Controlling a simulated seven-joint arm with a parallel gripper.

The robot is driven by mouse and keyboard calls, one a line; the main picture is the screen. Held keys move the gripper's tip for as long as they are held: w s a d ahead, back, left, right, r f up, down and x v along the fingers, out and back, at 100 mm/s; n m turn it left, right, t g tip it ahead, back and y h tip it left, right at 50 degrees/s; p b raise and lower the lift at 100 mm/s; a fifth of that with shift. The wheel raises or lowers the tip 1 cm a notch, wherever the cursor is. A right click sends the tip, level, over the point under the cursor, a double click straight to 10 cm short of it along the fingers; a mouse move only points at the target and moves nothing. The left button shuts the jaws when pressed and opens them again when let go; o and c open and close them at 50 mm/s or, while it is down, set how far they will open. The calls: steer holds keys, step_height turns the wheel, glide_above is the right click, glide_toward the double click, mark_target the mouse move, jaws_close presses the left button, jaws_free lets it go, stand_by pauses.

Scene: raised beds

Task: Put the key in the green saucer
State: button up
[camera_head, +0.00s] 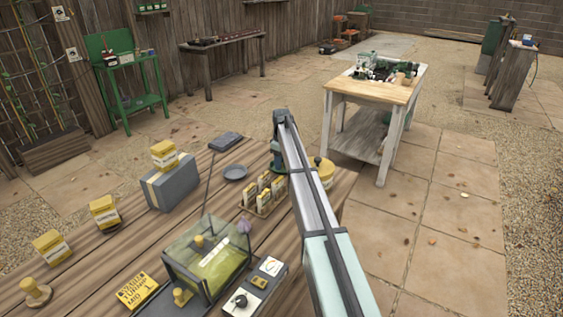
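I cannot make out a key anywhere in view. No clearly green saucer shows. A small round dish (235,172) lies on the wooden table, but it looks dark blue-grey. My arm reaches up from the bottom right across the table's right side. I cannot make out the gripper's fingers. The arm hides part of the table's right side.
A clear-walled box (212,284) with a yellow-green inside stands at the front of the table (100,272). A grey box (171,187) with a yellow packet on top, a packet rack (264,195) and a control box (255,288) stand around. A pale workbench (374,88) is beyond.

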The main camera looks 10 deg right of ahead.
step_height(320, 180, up, 12)
steer(key=shift+r, duration=0.15)
stand_by(0.7)
steer(key=shift+o, duration=0.4)
